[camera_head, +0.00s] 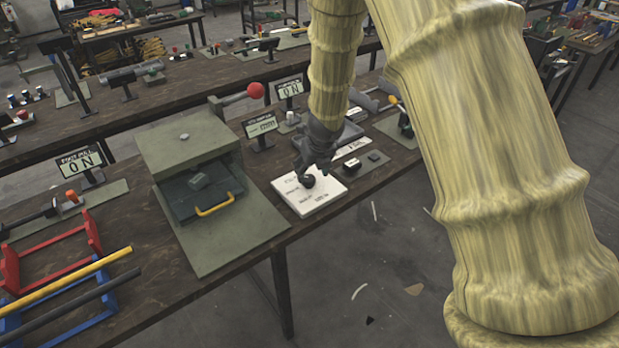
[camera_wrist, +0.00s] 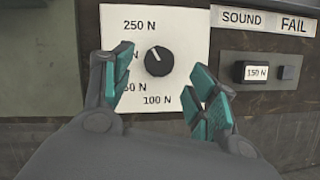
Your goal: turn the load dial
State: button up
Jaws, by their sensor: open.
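The load dial is a black round knob (camera_wrist: 159,61) with a white pointer line, on a white plate (camera_wrist: 186,30) printed with 250 N, 100 N and partly hidden values. The pointer tilts to the upper left. In the head view the knob (camera_head: 308,181) and its white plate (camera_head: 305,207) lie on the bench near its front edge. My gripper (camera_wrist: 155,88) is open, with a teal-padded finger on each side of the knob in the picture; I cannot tell whether they touch it. In the head view my gripper (camera_head: 315,160) is just over the plate, its fingers partly hidden.
A grey-green press (camera_head: 190,145) with a red-knobbed lever (camera_head: 255,91) stands left of the plate. Right of the plate are SOUND and FAIL labels and a small block marked 150 N (camera_wrist: 257,72). Small display signs (camera_head: 261,125) stand behind. The floor in front is open.

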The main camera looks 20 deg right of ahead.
aim_at(309, 178)
jog(key=shift+b+x, duration=0.35)
jog(key=shift+x, duration=2.05)
jog(key=shift+c, duration=0.2)
jog(key=c, duration=1)
